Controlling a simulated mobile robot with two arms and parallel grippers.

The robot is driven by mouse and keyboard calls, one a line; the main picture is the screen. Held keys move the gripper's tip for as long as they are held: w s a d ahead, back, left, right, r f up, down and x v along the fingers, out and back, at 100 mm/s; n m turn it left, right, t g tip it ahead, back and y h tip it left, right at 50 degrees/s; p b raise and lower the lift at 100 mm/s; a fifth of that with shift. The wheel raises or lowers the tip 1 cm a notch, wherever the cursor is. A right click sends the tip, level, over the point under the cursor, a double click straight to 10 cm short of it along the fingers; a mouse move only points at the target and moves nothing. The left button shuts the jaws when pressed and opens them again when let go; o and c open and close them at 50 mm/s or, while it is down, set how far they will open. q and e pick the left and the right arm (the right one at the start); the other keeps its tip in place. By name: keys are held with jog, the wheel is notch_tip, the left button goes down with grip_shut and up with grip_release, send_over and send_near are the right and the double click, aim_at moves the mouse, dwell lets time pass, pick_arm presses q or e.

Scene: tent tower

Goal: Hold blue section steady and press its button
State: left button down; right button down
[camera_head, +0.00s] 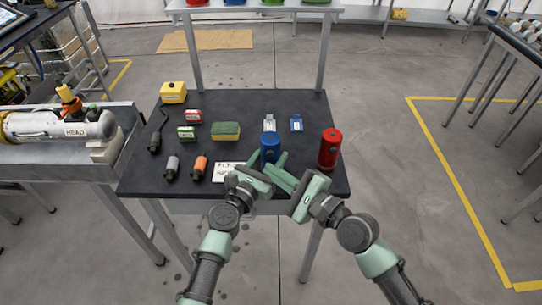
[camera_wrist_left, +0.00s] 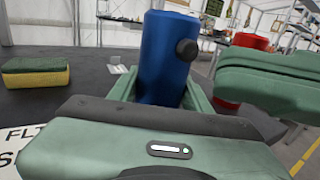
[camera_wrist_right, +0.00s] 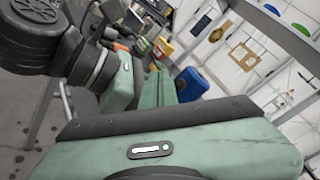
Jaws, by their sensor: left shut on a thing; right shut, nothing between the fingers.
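The blue section (camera_head: 270,147) stands upright near the front of the black table. My left gripper (camera_head: 268,161) is shut on it low down, with a finger on either side in the left wrist view (camera_wrist_left: 165,60). A dark round button (camera_wrist_left: 187,49) sticks out of its upper side, facing right in that view. My right gripper (camera_head: 273,170) is shut and empty, its fingers pointing at the blue section from the front right. In the right wrist view the blue section (camera_wrist_right: 190,82) shows just beyond the shut fingers. I cannot tell whether they touch it.
A red section (camera_head: 330,149) stands close by on the right. A white label card (camera_head: 228,172) lies left of my left gripper. A green and yellow sponge (camera_head: 226,131), small tagged items and handheld tools lie further left on the black table (camera_head: 215,95).

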jog(key=shift+w, duration=1.05)
dwell(1.3)
jog(key=shift+w, duration=0.45)
jog(key=shift+s, duration=0.1)
dwell(0.3)
jog(key=shift+s, duration=0.35)
jog(key=s, duration=0.6)
dwell(0.4)
